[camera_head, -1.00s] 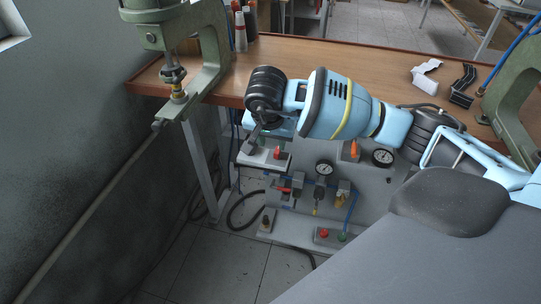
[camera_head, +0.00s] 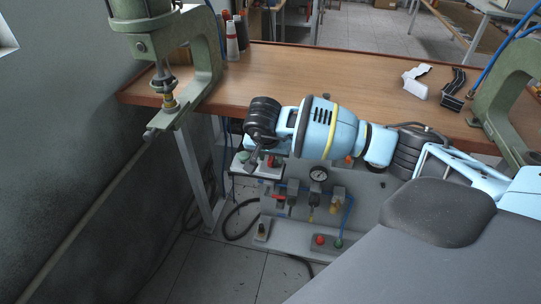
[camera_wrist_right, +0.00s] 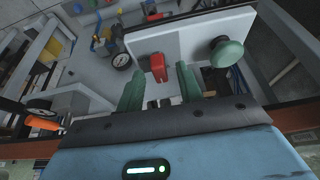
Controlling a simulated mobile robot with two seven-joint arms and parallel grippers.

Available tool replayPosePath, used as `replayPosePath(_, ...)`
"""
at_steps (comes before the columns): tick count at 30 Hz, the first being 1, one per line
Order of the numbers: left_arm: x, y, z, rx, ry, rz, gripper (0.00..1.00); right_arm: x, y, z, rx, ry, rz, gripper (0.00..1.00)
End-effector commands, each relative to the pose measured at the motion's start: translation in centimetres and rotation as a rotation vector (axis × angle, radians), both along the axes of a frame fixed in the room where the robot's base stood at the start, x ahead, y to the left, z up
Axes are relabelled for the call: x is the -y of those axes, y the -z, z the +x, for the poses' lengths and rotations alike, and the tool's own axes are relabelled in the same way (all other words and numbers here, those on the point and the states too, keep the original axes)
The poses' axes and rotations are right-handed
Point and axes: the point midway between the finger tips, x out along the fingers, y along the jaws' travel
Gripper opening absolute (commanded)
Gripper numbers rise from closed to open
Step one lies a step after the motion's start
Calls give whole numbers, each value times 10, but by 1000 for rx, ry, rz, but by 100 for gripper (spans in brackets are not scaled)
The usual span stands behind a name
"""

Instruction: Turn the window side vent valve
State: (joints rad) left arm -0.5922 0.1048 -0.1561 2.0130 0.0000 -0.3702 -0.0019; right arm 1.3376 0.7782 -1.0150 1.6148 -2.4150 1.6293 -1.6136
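The vent valve on the window side has a red handle (camera_head: 272,161) on a pale block at the left of the pneumatic panel. My right gripper (camera_head: 255,161) reaches down over the table edge, right at this valve. In the right wrist view the red handle (camera_wrist_right: 158,68) shows upright between and just beyond the tips of the two green fingers (camera_wrist_right: 159,72). The fingers are apart, and I see no clear contact with the handle. My left gripper is not in view.
The wooden table (camera_head: 320,72) lies behind, with a green press (camera_head: 208,50) at left. A gauge (camera_head: 318,174) and lower fittings sit on the panel. A green knob (camera_wrist_right: 226,52) stands right of the red handle. An orange handle (camera_wrist_right: 40,123) is at left.

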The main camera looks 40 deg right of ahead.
Motion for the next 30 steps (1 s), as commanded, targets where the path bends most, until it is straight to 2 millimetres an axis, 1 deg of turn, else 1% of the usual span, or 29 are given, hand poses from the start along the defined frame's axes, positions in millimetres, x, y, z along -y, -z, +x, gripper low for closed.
replayPosePath(8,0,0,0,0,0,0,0,0,1,0,0,0,0,36)
replayPosePath(16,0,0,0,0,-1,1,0,0,1,0,0,1,0,1)
replayPosePath(24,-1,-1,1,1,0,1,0,0,1,0,0,12,0,0)
replayPosePath(30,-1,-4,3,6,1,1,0,0,0,1,0,78,0,0)
